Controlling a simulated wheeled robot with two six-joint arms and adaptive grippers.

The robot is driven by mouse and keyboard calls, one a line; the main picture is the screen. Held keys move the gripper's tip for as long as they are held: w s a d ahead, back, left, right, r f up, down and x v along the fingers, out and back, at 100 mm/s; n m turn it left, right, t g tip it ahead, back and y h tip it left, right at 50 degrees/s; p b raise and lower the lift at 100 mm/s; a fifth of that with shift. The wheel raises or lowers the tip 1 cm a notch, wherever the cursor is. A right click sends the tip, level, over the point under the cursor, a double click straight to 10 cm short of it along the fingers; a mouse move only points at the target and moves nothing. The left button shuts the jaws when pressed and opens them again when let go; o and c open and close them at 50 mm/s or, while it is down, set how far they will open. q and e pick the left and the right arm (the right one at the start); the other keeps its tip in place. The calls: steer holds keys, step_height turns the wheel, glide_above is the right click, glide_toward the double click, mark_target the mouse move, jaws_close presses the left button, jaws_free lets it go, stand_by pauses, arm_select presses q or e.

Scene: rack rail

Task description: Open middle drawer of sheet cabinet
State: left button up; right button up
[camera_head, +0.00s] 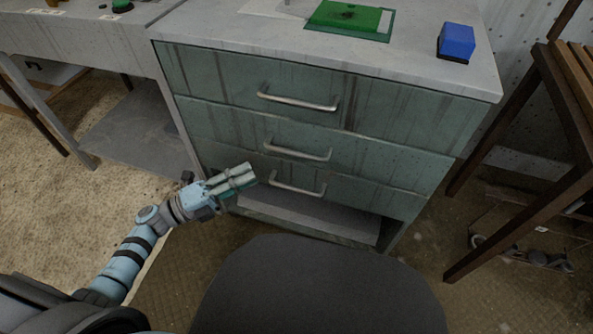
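The sheet cabinet (190,98) is grey-green with a pale worn top and three stacked drawers. All three drawer fronts look flush. The middle drawer (375,152) has a silver bar handle (297,153) at its centre. The top drawer handle (298,102) is above it and the bottom drawer handle (297,188) below. My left gripper (250,175) is in front of the cabinet's lower left, left of the bottom handle and lower left of the middle handle. It appears apart from the middle handle. Its fingers lie close together; any gap is unclear. My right gripper is out of view.
On the cabinet top are a green mat (348,17) and a blue block (456,41). An open shelf (310,218) lies under the drawers. A pale table (80,35) adjoins on the left. A dark wooden frame (530,215) stands at right.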

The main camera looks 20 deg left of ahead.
mark_target(297, 153)
arm_select(q)
steer(key=b+x, duration=0.1)
steer(key=x, duration=1.3)
steer(key=shift+a+r, duration=0.1)
steer(key=shift+r, duration=0.05)
jaws_close()
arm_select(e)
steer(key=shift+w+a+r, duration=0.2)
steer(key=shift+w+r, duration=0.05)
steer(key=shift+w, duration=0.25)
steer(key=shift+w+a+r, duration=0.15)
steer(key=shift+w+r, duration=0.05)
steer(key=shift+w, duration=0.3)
